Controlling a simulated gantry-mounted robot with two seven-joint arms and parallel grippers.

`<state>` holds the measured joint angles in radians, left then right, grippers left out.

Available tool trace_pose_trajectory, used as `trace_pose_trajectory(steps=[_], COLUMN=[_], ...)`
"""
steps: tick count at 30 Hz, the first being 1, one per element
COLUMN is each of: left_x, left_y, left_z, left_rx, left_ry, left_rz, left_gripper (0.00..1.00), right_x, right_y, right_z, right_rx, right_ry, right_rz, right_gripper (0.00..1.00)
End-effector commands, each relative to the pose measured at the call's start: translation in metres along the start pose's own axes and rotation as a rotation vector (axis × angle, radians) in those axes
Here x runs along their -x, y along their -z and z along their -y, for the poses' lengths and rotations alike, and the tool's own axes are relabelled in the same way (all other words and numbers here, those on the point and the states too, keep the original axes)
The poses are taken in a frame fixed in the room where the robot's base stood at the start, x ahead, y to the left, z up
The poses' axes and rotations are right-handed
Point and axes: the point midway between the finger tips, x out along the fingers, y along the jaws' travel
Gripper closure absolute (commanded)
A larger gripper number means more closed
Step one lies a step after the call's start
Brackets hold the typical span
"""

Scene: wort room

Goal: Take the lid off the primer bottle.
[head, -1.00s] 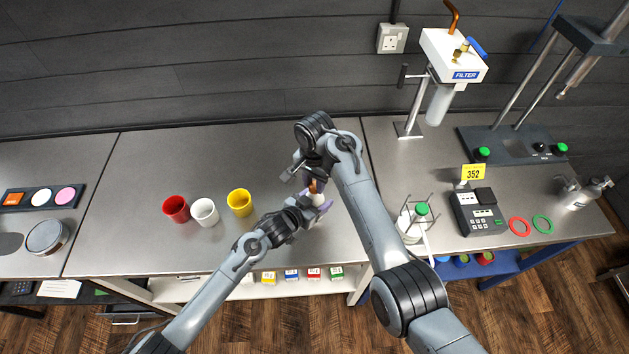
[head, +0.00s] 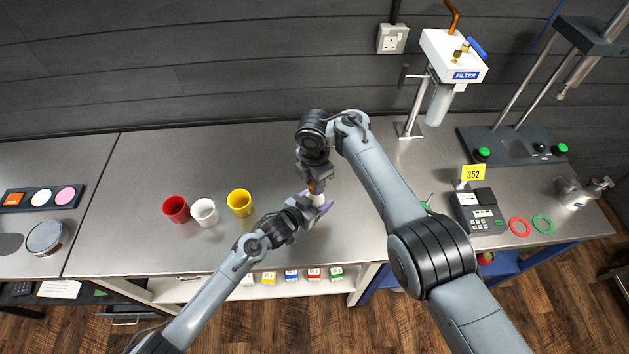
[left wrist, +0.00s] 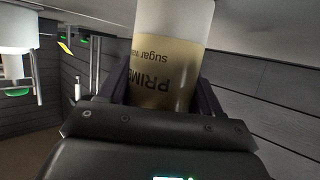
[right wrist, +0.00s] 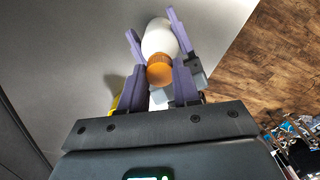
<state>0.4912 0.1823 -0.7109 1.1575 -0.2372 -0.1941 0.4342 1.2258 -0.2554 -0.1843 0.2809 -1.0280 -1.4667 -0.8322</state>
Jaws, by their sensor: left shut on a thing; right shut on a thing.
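The primer bottle, pale with amber liquid and dark lettering, stands in the left wrist view (left wrist: 165,70) between my left gripper's fingers. My left gripper (head: 318,203) is shut on its body above the bench. The bottle's orange-brown lid (right wrist: 160,68) shows in the right wrist view at the end of the white bottle (right wrist: 159,38). My right gripper (right wrist: 158,82) comes from above, its purple fingers shut on the lid. The lid also shows small in the head view (head: 316,187). I see no clear gap between lid and bottle.
Red (head: 175,209), white (head: 204,212) and yellow (head: 239,203) cups stand left of my grippers. A filter unit (head: 450,60) and a keypad device (head: 479,211) stand to the right. The bench behind the cups is clear.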

Motion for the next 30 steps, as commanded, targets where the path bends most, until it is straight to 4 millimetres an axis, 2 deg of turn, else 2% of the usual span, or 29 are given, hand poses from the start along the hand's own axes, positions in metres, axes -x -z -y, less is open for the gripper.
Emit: trace_pose_trajectory(steps=[3, 6, 30], left_x=[-0.0001, -0.0001, 0.0000], left_y=[-0.0004, -0.0004, -0.0003], left_z=[-0.0005, -0.0005, -0.0003], left_rx=[0.000, 0.000, 0.000], left_ry=[-0.001, -0.001, 0.000], left_rz=[0.001, 0.001, 0.000], left_gripper=[1.00, 1.00, 1.00], right_x=[0.0004, 0.0005, 0.0028], right_y=[-0.0001, -0.0001, 0.0000], right_z=[0.0000, 0.0000, -0.0002], right_rx=[0.191, 0.282, 0.273], right_ry=[0.000, 0.000, -0.001], right_rz=[0.000, 0.001, 0.000], right_gripper=[1.00, 1.00, 1.00])
